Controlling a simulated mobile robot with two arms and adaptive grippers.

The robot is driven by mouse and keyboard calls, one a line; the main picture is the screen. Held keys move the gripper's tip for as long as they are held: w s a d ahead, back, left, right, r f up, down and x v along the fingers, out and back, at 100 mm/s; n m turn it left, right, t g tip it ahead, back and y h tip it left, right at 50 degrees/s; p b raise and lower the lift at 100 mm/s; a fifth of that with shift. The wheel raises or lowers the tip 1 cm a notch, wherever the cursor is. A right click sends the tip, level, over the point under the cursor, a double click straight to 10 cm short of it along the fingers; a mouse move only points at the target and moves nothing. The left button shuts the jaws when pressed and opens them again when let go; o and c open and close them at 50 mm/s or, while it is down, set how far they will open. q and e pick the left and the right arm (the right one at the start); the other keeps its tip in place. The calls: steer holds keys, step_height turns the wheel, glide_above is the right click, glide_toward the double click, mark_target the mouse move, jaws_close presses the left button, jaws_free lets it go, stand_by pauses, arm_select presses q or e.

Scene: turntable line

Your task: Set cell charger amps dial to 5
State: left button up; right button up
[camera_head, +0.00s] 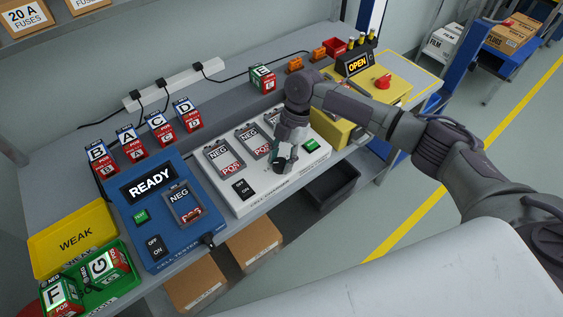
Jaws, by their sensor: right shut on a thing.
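The white cell charger (232,201) lies on the bench with several NEG/POS slots, an OFF/ON switch (243,188) and a green button (311,144). My right gripper (284,164) points down onto the front part of its panel, between the switch and the green button. It is shut on what appears to be the amps dial. The fingers hide the dial, so its pointer and setting cannot be read. My left gripper is not in view.
Left of the charger stands a blue cell tester (129,220) reading READY. Lettered cells (160,129) stand behind. A yellow WEAK tray (105,213) and green tray (130,282) are at left. A yellow machine (405,88) with an OPEN sign is at right. A dark bin (335,185) sits below.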

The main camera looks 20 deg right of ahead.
steer(key=shift+n, duration=0.5)
steer(key=o, duration=1.1)
steer(key=v, duration=1.2)
steer(key=shift+w+a+r, duration=0.1)
steer(key=shift+w+a, duration=0.1)
